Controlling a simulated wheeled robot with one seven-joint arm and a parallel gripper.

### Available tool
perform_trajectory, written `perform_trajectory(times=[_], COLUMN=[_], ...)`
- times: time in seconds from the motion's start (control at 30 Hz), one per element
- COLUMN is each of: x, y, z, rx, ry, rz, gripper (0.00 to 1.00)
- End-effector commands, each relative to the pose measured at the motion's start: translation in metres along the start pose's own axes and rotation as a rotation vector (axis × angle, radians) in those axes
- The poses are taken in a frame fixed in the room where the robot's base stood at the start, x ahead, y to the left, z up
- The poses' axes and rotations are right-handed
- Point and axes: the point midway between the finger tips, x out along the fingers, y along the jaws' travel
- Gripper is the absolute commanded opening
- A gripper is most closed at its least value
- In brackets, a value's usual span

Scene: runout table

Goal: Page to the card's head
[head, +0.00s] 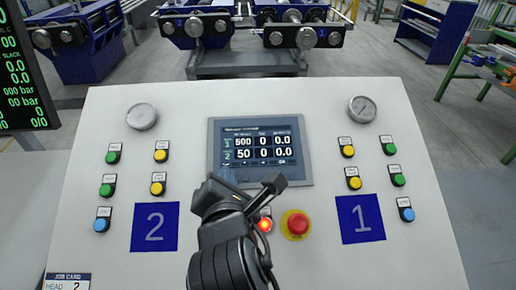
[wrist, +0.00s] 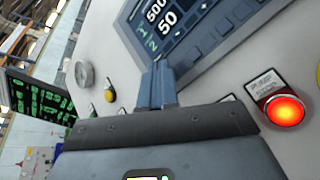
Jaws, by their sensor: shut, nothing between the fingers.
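The grey-framed screen (head: 262,150) is set in the middle of the white sloping panel. It shows row 1 with 500, 0, 0.0 and row 2 with 50, 0, 0.0; its heading and bottom strip are too small to read. The job card (head: 68,280) at the lower left edge reads HEAD 2, its lower part cut off. My gripper (head: 212,181) is shut and empty at the screen's lower left corner. In the wrist view its fingers (wrist: 158,72) show beside the frame of the screen (wrist: 185,30). I cannot tell whether they touch it.
A lit red button (head: 265,225) and a red stop button (head: 297,224) sit just right of my arm. Blue plates marked 2 (head: 154,238) and 1 (head: 360,230), coloured buttons and two gauges flank the screen. A dark readout (head: 22,85) stands at left.

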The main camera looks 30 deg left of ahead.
Motion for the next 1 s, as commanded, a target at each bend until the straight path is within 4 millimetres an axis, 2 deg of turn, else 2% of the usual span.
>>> perform_trajectory(times=[0.37,1.0], x=[0.001,-0.011], y=[-0.001,0.008], z=[-0.001,0.007], rx=[0.000,0.000], ry=[0.000,0.000], rz=[0.000,0.001], gripper=[0.00,0.00])
